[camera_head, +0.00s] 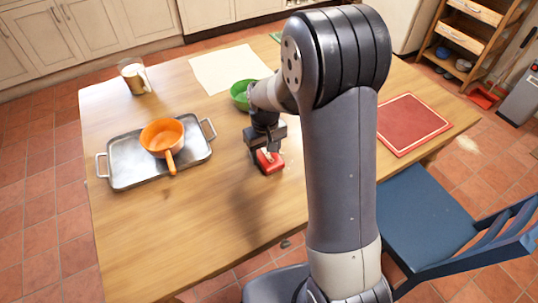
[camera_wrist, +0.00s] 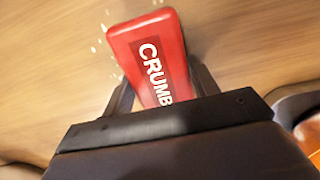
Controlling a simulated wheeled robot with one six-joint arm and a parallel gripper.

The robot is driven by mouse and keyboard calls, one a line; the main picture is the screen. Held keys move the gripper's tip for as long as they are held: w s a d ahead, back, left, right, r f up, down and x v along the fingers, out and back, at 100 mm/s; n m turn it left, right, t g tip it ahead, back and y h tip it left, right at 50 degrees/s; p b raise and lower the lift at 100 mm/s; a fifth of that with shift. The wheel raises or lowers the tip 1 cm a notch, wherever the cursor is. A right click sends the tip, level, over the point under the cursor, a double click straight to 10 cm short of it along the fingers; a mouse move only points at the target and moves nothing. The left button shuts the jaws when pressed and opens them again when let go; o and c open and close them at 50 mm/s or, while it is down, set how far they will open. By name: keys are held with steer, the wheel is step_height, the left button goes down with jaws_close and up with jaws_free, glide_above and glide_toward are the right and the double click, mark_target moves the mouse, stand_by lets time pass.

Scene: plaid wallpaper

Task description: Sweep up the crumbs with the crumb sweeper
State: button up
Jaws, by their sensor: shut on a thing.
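The red crumb sweeper (camera_head: 269,164) is at the middle of the wooden table, with the letters "CRUMB" showing on its top in the wrist view (camera_wrist: 149,50). My gripper (camera_head: 267,152) is shut on it, a finger on each side, and points down; it also shows in the wrist view (camera_wrist: 160,90). I cannot tell whether the sweeper touches the table. Several small pale crumbs (camera_wrist: 96,41) lie on the wood by the sweeper's far end and left side in the wrist view. In the head view my arm hides part of the table to the right of the sweeper.
A metal tray (camera_head: 125,178) with an orange saucepan (camera_head: 160,135) stands left of my gripper. A green bowl (camera_head: 240,95) stands just behind it. A mug (camera_head: 135,78), a cream mat (camera_head: 228,66) and a red board (camera_head: 408,123) are farther off. A blue chair (camera_head: 425,220) stands at the right edge.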

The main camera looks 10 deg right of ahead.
steer(key=shift+w+a+f, duration=0.1)
steer(key=shift+w+a, duration=0.2)
steer(key=shift+w, duration=0.6)
steer(key=shift+w+a, duration=0.3)
steer(key=shift+w, duration=0.6)
steer(key=shift+r+p, duration=2.45)
steer(key=shift+r, duration=0.6)
steer(key=shift+r+p, duration=1.2)
steer(key=shift+r, duration=0.35)
steer(key=shift+f, duration=0.1)
